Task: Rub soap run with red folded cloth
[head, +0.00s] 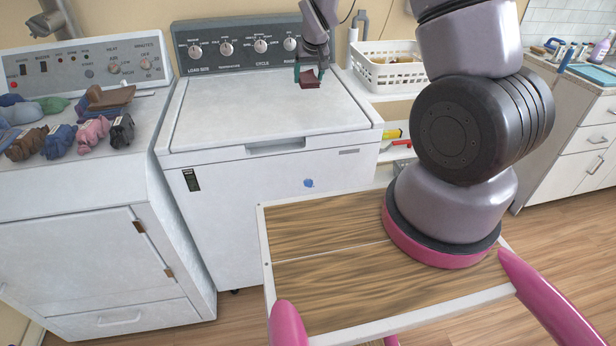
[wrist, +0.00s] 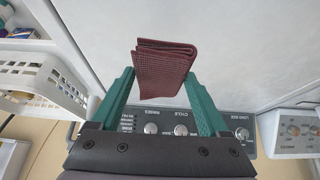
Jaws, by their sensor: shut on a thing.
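The red folded cloth (head: 311,82) is held by my gripper (head: 310,73), just above the lid of the middle white washer (head: 255,110). In the wrist view the dark red cloth (wrist: 160,72) is pinched between the two green fingers of my gripper (wrist: 165,80), with its folded layers and free edge past the fingertips. A small blue blotch (head: 308,183), which looks like the soap run, is on the washer's upright front face, below and apart from the cloth. The blotch is not seen in the wrist view.
Another white machine (head: 80,240) on the left carries several bundled cloths and a brown folded pile (head: 108,97). A white basket (head: 390,68) stands right of the washer, also in the wrist view (wrist: 40,70). A counter with bottles (head: 590,55) is far right. The washer lid is clear.

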